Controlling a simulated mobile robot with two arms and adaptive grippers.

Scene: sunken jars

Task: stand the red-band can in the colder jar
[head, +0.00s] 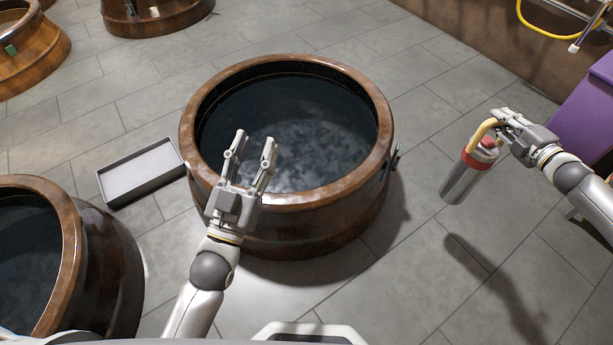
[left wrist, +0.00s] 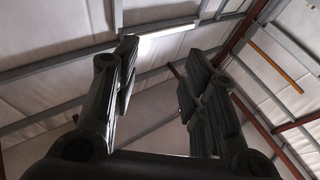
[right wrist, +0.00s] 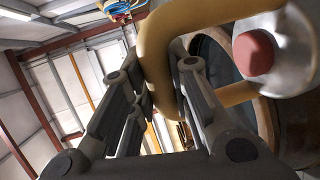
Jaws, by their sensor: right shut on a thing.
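A grey metal can (head: 467,178) with a red band and a tan handle hangs tilted in the air, right of the middle jar. My right gripper (head: 492,122) is shut on the can's handle; in the right wrist view the tan handle (right wrist: 157,60) passes between the fingers. The middle brown jar (head: 290,222) is wide and holds dark liquid with a mottled pale patch. My left gripper (head: 250,150) is open and empty over that jar's near left rim. Another brown jar (head: 98,260) with dark liquid stands at lower left. Which jar is colder I cannot tell.
A shallow grey tray (head: 140,172) lies on the floor left of the middle jar. Two more brown jars (head: 155,18) (head: 40,65) stand at the back left. A purple cabinet (head: 585,115) and a yellow hose (head: 550,32) are at right. Floor between jar and can is clear.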

